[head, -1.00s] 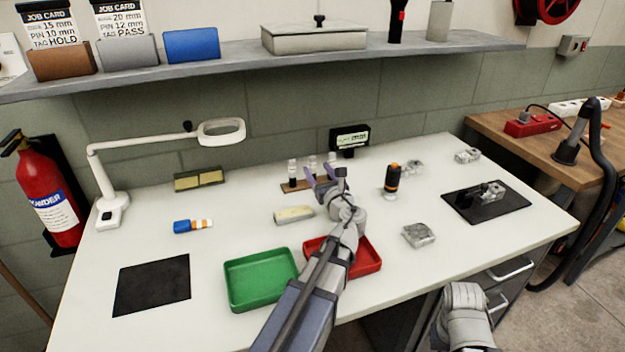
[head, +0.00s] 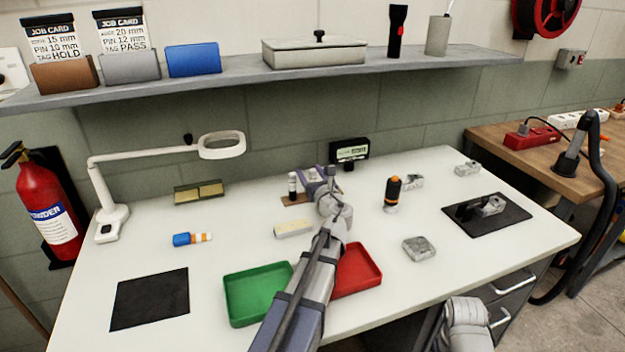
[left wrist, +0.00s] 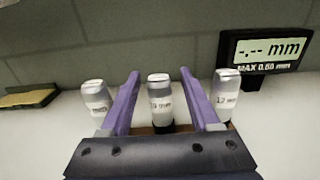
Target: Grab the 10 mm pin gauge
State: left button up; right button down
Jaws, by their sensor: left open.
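Three white-labelled pin gauges stand in a row in the left wrist view. The middle pin gauge (left wrist: 160,100) has a partly readable label that looks like 10 mm. It stands between the two purple fingers of my left gripper (left wrist: 161,88), which is open and apart from it on both sides. The right pin gauge (left wrist: 227,95) reads about 12 mm, and the left pin gauge (left wrist: 97,102) has an unreadable number. In the head view my left gripper (head: 318,174) is over the brown pin stand (head: 291,199) and hides most of it. One pin (head: 293,184) shows beside it.
A gauge display (head: 349,150) stands just behind the pins. A green tray (head: 258,292) and a red tray (head: 358,270) lie in front. An orange-black tool (head: 392,192) stands to the right.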

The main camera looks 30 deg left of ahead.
pick_arm(q)
jog(key=shift+w+a, duration=0.35)
grip_shut()
dwell(0.4)
